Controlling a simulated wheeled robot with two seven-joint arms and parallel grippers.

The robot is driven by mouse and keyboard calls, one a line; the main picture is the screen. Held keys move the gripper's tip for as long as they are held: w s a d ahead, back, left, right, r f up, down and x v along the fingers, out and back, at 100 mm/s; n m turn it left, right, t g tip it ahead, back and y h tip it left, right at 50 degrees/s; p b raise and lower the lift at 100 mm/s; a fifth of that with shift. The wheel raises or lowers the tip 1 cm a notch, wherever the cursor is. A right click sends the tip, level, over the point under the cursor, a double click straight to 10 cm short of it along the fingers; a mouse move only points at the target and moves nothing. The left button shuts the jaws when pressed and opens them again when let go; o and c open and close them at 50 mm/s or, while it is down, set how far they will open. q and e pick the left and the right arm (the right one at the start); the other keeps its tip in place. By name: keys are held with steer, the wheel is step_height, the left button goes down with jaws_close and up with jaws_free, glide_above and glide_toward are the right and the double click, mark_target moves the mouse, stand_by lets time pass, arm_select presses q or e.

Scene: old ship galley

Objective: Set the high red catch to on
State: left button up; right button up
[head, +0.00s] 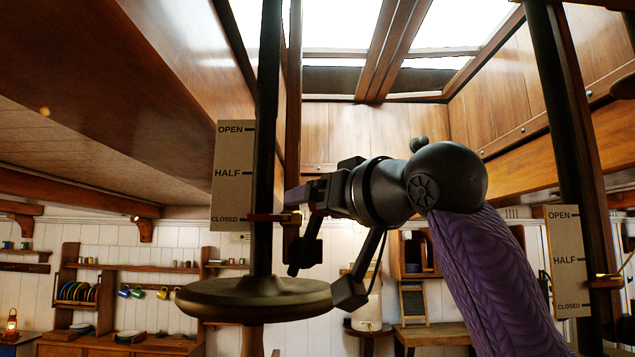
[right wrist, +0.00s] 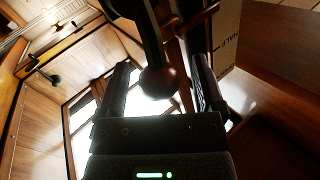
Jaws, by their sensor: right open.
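A red pointer bar (head: 268,217) crosses a dark upright pole (head: 266,130) at the CLOSED mark of a pale plate (head: 232,175) lettered OPEN, HALF and CLOSED. No "on" mark shows. My right gripper (head: 297,226) is open beside the bar's right end, its fingers partly covering that area; I cannot tell whether they touch it. In the right wrist view, a dark round knob (right wrist: 158,82) shows between the open fingers (right wrist: 160,92), with a reddish bar (right wrist: 198,21) and the HALF plate (right wrist: 229,42) beyond. My left gripper is out of view.
A round dark disc (head: 252,300) sits below the gripper around the pole. Shelves (head: 135,266) line the far wall. A skylight is overhead.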

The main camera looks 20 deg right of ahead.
steer(key=shift+w+a, duration=0.15)
steer(key=shift+w, duration=0.2)
steer(key=shift+s+d, duration=0.25)
steer(key=shift+s, duration=0.15)
steer(key=shift+c, duration=0.6)
steer(key=shift+w+a, duration=0.1)
steer(key=shift+w, duration=0.1)
steer(key=c, duration=0.5)
jaws_close()
